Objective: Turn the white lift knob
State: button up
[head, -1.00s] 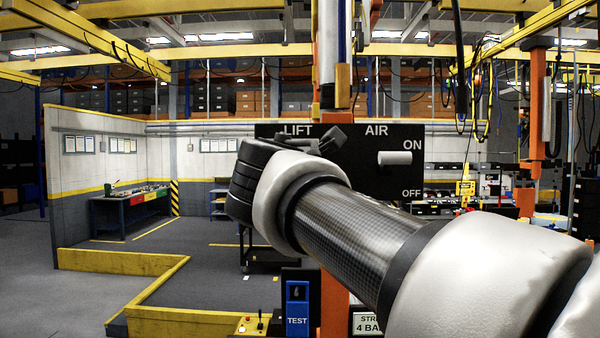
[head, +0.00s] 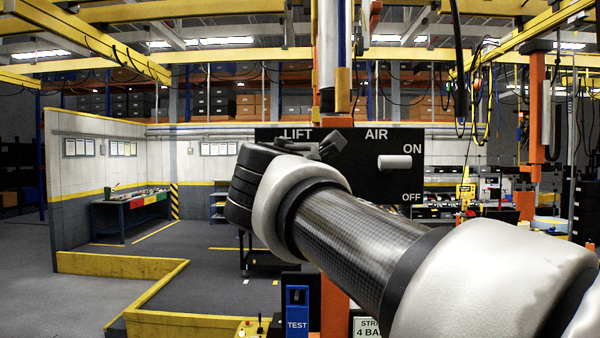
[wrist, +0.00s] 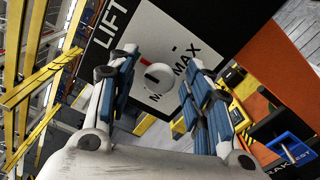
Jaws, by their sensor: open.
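The white lift knob (wrist: 159,77) shows in the wrist view as a round knob on the black panel (wrist: 205,28), below the LIFT label. A red mark sits beside it, and MAX is printed next to it. My gripper (wrist: 158,88) is open, with its blue-padded fingers on either side of the knob in the picture. I cannot tell whether either finger touches it. In the head view the black panel (head: 385,180) stands ahead, and my arm hides the knob. My gripper (head: 315,145) is partly hidden behind my wrist, in front of the panel under LIFT.
A white AIR lever (head: 395,162) sticks out on the panel's right half, between ON and OFF. An orange post (head: 334,300) carries the panel. A blue TEST box (head: 297,305) hangs below. Yellow low barriers (head: 120,263) and a workbench (head: 130,205) stand at left.

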jog(key=s, duration=1.2)
jog(key=shift+a, duration=0.2)
jog(key=shift+w, duration=0.1)
jog(key=s+d+f+m+g+h+b, duration=0.1)
jog(key=s+d+f+m+g+b, duration=0.25)
jog(key=f, duration=0.65)
jog(key=s+d+f+m+g+h+b, duration=0.15)
jog(key=d+f+m, duration=0.25)
jog(key=d+f, duration=0.45)
jog(key=s+d+f+m+g+b, duration=0.2)
jog(key=d+f+m+g, duration=0.15)
jog(key=f, duration=0.75)
jog(key=s+f+m+g+y+b, duration=0.1)
jog(key=s+f+m, duration=0.2)
jog(key=s+f, duration=0.2)
jog(key=s+d+f+m+g+y+b, duration=0.1)
jog(key=s+f+m, duration=0.3)
jog(key=f, duration=0.7)
jog(key=s+f+m+g+y+b, duration=0.1)
jog(key=s+f+m+g+b, duration=0.2)
jog(key=s+f, duration=0.3)
notch_tip(320, 180, down, 3)
jog(key=shift+s+d+r+m, duration=0.1)
jog(key=shift+s+d+m, duration=0.1)
jog(key=shift+m, duration=0.2)
